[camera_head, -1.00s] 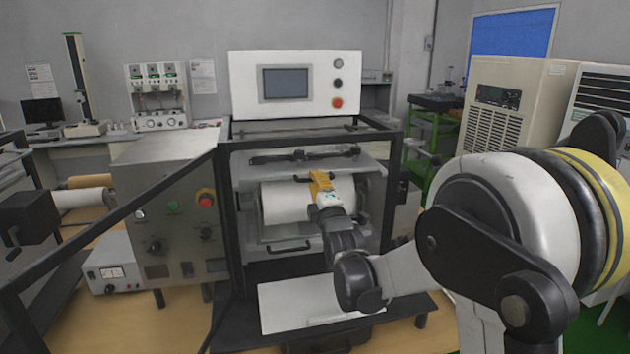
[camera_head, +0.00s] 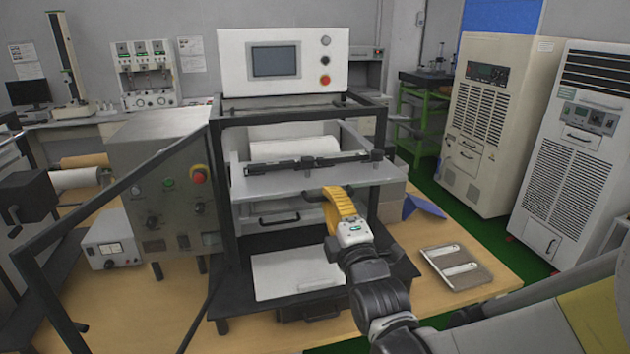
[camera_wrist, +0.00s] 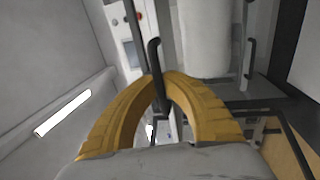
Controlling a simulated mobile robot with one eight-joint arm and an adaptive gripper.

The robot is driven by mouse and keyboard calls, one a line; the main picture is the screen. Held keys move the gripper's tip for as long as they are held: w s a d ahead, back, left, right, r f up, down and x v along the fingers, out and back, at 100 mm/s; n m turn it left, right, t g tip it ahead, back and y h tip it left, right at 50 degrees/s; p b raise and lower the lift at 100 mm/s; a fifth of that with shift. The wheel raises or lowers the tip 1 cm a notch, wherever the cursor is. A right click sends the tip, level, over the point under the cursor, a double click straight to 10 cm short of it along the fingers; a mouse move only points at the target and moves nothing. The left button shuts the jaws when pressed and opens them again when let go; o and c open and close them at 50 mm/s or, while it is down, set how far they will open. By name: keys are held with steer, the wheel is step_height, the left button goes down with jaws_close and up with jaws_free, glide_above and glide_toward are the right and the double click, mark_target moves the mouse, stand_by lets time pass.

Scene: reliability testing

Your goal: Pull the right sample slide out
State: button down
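A pale grey slide (camera_head: 285,185) juts forward from the black-framed machine in the head view, with a black clamp bar across its top. A black handle (camera_head: 318,194) is at its front edge on the right. My yellow gripper (camera_head: 334,196) is at this handle, coming from the front right. In the wrist view, the two yellow fingers (camera_wrist: 160,80) arch together and close around the black handle (camera_wrist: 155,52). Part of the handle is hidden by the fingers. I cannot tell from the frames whether the slide is fully extended.
Below the slide, a lower panel has its own black handle (camera_head: 280,219). A white roller (camera_head: 295,146) lies behind. A white plate (camera_head: 290,273) rests on the black shelf beneath. A metal tray (camera_head: 456,265) lies on the table to the right. The black frame flanks the slide.

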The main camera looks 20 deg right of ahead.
steer(key=shift+s, duration=1.65)
steer(key=c, duration=1.5)
jaws_free()
steer(key=shift+w, duration=0.1)
steer(key=s+f, duration=0.1)
steer(key=s, duration=0.6)
steer(key=shift+s+f, duration=0.2)
